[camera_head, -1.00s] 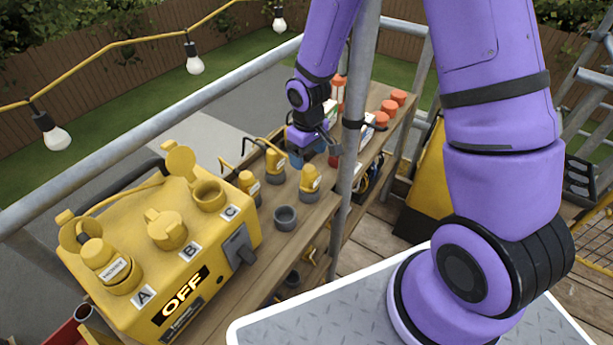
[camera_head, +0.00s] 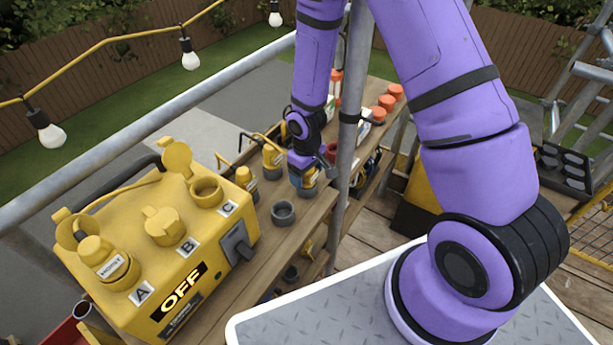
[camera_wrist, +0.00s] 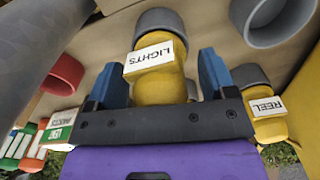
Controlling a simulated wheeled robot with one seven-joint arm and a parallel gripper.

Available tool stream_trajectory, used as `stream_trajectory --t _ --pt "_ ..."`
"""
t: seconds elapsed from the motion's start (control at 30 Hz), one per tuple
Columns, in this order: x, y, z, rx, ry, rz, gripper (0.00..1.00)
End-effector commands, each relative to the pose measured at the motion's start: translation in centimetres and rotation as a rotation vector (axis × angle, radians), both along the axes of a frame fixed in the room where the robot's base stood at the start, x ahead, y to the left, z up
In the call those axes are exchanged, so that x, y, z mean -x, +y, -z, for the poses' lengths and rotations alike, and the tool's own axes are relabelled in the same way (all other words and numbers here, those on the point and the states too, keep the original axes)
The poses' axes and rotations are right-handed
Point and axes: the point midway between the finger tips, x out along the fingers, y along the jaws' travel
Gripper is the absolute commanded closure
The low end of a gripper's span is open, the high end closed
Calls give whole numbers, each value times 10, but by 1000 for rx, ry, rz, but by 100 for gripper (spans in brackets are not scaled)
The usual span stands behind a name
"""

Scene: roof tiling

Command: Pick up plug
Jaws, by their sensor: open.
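In the wrist view a yellow plug labelled LIGHTS (camera_wrist: 160,80) with a grey end stands between the two blue fingers of my gripper (camera_wrist: 165,78). The fingers are open, one on each side of it; I cannot tell whether either touches it. In the head view my gripper (camera_head: 306,176) is over this plug (camera_head: 308,190) on the wooden shelf and partly hides it. A second yellow plug labelled REEL (camera_wrist: 266,110) stands beside my gripper. Another yellow plug (camera_head: 246,182) stands nearer the power box, and a plug (camera_head: 106,259) sits in socket A.
The yellow power box (camera_head: 120,215) reads OFF and has sockets A, B and C. An empty grey cup (camera_head: 283,213) stands on the shelf (camera_head: 270,245). A scaffold pole (camera_head: 347,150) rises close to my gripper. Orange-capped items (camera_head: 386,102) stand farther back.

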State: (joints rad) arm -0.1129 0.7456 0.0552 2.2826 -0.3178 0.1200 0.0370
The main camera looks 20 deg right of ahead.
Motion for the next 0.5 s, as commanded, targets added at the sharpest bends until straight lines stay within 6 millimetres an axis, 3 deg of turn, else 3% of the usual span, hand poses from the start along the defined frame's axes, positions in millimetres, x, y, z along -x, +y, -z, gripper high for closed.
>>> stream_trajectory --t 0.17,0.4,0.5 --pt "0 0 0 0 0 0 25" --pt "0 0 0 0 0 0 80" --pt "0 0 0 0 0 0 82"
